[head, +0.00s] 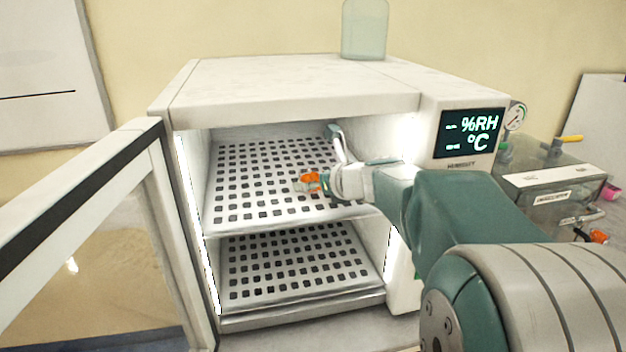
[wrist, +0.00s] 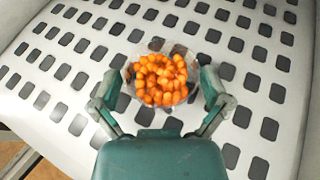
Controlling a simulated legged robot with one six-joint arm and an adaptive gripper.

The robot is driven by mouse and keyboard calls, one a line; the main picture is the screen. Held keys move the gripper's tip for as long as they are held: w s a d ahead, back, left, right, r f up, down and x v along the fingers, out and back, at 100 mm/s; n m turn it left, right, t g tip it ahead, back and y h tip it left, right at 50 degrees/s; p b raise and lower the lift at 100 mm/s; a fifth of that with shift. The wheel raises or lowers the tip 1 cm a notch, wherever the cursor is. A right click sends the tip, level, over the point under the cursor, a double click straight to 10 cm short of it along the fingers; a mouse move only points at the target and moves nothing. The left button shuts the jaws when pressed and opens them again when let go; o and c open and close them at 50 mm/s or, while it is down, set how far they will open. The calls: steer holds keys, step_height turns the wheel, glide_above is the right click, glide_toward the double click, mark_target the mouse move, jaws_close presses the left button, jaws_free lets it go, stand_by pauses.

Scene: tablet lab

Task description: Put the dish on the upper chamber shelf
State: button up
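The dish (head: 308,182) is small and clear, filled with orange tablets. In the wrist view the dish (wrist: 160,76) sits between my two fingertips, which meet its rim on both sides. My gripper (head: 318,183) reaches into the open chamber over the upper shelf (head: 250,180); it also shows in the wrist view (wrist: 163,78). The upper shelf is a white plate with rows of square holes, and it fills the wrist view (wrist: 75,60) beneath the dish. The dish looks level. I cannot tell whether its base touches the shelf.
The lower shelf (head: 290,265) is empty. The chamber door (head: 85,210) stands open at the left. A humidity display (head: 468,133) is on the chamber's right front. A clear jar (head: 364,30) stands on top. The upper shelf is free around the dish.

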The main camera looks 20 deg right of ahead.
mark_target(314, 222)
steer(key=shift+r, duration=0.15)
steer(key=v, duration=0.6)
steer(key=shift+s+d, duration=0.15)
steer(key=shift+s, duration=0.05)
steer(key=shift+s+r, duration=0.25)
steer(key=shift+s, duration=0.25)
steer(key=s+a+n, duration=0.1)
steer(key=a+n, duration=0.1)
steer(key=s+a+f+n+g, duration=0.1)
steer(key=a+n, duration=0.1)
steer(key=s+a+f+n+g+y, duration=0.1)
steer(key=a+n, duration=0.1)
steer(key=shift+s+a+f+n, duration=0.15)
steer(key=shift+s+n, duration=0.05)
steer(key=shift+n, duration=0.1)
steer(key=s+a+f+n+g+h, duration=0.2)
steer(key=s+a+f+n, duration=0.1)
steer(key=s+n, duration=0.6)
steer(key=s+a+f+n+g+h, duration=0.2)
steer(key=s+f+n, duration=0.4)
steer(key=n, duration=1.1)
steer(key=s+a+g, duration=0.1)
steer(key=s+a, duration=0.1)
steer(key=shift+s+f+h, duration=0.3)
steer(key=shift+s+f, duration=0.05)
steer(key=shift+s, duration=0.05)
